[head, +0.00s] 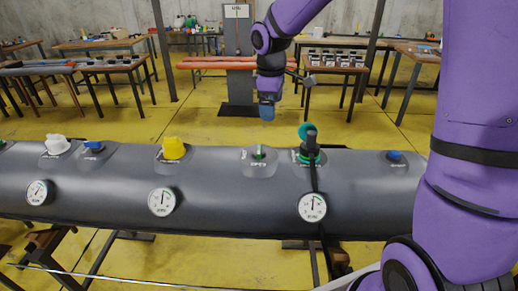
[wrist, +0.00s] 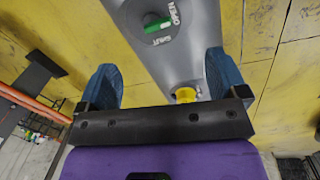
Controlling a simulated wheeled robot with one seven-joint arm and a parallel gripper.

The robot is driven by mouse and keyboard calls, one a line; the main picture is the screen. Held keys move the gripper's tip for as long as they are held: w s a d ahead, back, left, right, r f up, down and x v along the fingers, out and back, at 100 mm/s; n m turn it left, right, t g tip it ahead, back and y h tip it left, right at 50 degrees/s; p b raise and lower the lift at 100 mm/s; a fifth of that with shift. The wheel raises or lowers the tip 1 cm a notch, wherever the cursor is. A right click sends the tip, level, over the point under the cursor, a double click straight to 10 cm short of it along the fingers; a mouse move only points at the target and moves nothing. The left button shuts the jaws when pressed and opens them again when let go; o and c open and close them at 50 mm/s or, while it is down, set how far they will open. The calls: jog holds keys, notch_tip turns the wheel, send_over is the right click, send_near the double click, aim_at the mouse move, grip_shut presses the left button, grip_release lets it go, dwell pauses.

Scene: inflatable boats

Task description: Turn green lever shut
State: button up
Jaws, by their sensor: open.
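The green lever (head: 259,153) stands on a light patch on top of the grey boat tube (head: 230,185). In the wrist view the green lever (wrist: 157,25) lies on its patch with the words OPEN and SHUT beside it, ahead of the fingers. My gripper (head: 267,108) hangs in the air above and behind the tube, near the green lever in the picture. In the wrist view my gripper (wrist: 165,80) has its two blue fingers wide apart with nothing between them, and the lever is beyond the fingertips, not touched.
A green fitting with a black hose (head: 309,150) stands to the right of the lever. A yellow valve (head: 173,148), white cap (head: 58,145) and blue caps (head: 394,156) sit along the tube. Round gauges (head: 312,207) face the front. Tables stand behind on yellow floor.

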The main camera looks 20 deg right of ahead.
aim_at(259, 149)
jog(key=w+f+n, duration=0.1)
jog(key=f, duration=0.5)
jog(key=w+a+f, duration=0.1)
jog(key=w+f, duration=0.1)
jog(key=f, duration=0.4)
jog(key=w+f+n, duration=0.1)
jog(key=w+f, duration=0.1)
jog(key=f, duration=0.4)
jog(key=shift+w+a+f+n+g+y, duration=0.2)
jog(key=shift+a+f+n+g+y, duration=0.1)
jog(key=shift+a+g+y, duration=0.1)
jog(key=shift+r, duration=0.1)
jog(key=c, duration=0.9)
